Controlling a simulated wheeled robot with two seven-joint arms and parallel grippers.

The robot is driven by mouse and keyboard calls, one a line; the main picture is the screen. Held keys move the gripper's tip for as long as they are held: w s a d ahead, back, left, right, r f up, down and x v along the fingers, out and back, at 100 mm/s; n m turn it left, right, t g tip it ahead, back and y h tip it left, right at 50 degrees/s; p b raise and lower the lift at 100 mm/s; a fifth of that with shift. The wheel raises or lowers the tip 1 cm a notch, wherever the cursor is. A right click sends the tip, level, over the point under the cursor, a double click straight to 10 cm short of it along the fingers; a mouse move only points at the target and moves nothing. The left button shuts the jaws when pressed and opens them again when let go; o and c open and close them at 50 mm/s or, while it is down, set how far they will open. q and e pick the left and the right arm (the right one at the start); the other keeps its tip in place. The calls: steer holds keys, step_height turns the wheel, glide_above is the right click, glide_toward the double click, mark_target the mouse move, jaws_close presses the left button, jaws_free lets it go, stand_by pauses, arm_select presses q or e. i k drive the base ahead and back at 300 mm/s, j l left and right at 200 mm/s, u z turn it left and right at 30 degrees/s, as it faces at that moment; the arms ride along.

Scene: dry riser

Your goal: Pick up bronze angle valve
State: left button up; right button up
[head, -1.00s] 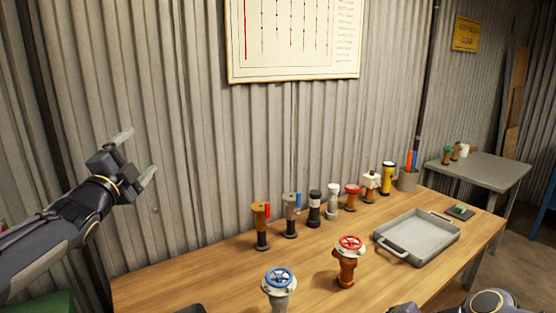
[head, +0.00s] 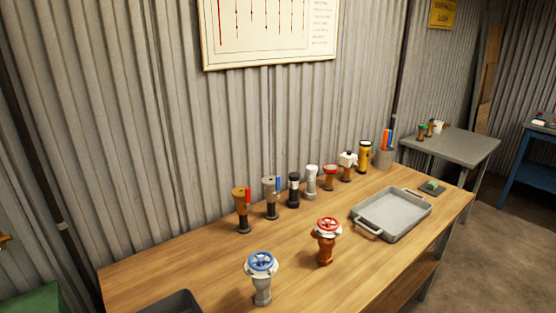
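A bronze-brown valve with a red handwheel (head: 326,240) stands upright at the middle front of the wooden table. A grey valve with a blue handwheel (head: 261,277) stands upright to its left, nearer the front edge. At the left end of the back row stands a bronze-coloured piece with a red lever (head: 242,212). A shorter bronze piece with a red top (head: 329,177) stands farther right in that row. The frames do not label which is the angle valve. Neither of my grippers is in view.
The back row also holds a grey lever piece (head: 270,197), a black one (head: 293,190) and others. A grey tray (head: 368,232) lies on the right of the wooden table (head: 200,262). A dark tray edge (head: 172,304) shows front left. A grey side table (head: 455,145) stands beyond.

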mark_target(325, 239)
steer(key=u, duration=0.75)
steer(key=l+u, duration=0.4)
steer(key=k+l+u, duration=0.1)
steer(key=l+u, duration=0.3)
steer(key=k+l+u, duration=0.15)
steer(key=l+u, duration=0.25)
steer(key=k+l, duration=0.1)
steer(key=l, duration=0.25)
steer(key=k+l+u, duration=0.1)
steer(key=l, duration=0.25)
steer(key=k+l, duration=0.2)
steer(key=l, duration=0.15)
steer(key=k+l+u, duration=0.1)
steer(key=l, duration=0.2)
steer(key=k+l, duration=0.15)
steer(key=l, duration=0.2)
steer(key=i, duration=0.45)
